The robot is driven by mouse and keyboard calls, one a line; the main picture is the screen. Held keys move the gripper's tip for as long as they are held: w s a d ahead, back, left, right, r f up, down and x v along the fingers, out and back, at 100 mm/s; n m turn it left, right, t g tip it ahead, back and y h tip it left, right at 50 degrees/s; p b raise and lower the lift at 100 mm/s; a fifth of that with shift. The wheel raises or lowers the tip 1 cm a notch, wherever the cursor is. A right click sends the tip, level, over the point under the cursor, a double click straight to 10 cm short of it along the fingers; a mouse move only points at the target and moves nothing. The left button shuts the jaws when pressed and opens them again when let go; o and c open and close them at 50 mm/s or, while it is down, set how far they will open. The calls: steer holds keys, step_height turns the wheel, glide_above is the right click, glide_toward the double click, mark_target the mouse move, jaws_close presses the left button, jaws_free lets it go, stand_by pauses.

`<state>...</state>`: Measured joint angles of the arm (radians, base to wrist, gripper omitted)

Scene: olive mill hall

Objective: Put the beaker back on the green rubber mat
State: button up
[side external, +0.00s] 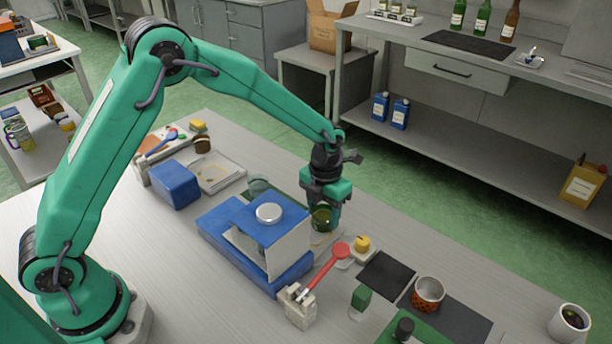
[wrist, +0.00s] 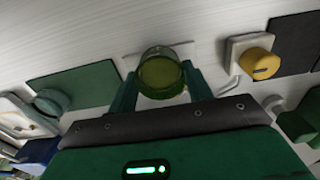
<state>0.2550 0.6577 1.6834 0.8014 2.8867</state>
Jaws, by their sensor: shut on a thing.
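A clear beaker with olive-green liquid (wrist: 161,74) is between the two fingers of my gripper (wrist: 160,84) in the wrist view. In the side view it shows low in my gripper (side external: 324,214), roughly upright, behind the blue-based apparatus. I cannot tell whether its base touches the bench. A green mat (wrist: 88,86) lies left of the beaker in the wrist view, apart from it. A rounded grey-green thing (wrist: 52,101) overlaps that mat's near-left side. In the side view the mat is mostly hidden behind the apparatus.
The blue apparatus with a silver disc (side external: 268,213) stands close to my gripper. Black mats (side external: 387,275) and a patterned cup (side external: 428,292) lie farther right.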

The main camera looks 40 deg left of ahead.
mark_target(324, 213)
steer(key=shift+r, duration=0.15)
steer(key=shift+r, duration=3.15)
steer(key=s+a+n, duration=0.1)
steer(key=a+n, duration=0.5)
steer(key=a, duration=0.4)
steer(key=shift+s+f, duration=0.3)
steer(key=shift+f, duration=0.15)
steer(key=shift+f, duration=2.55)
steer(key=shift+f, duration=0.35)
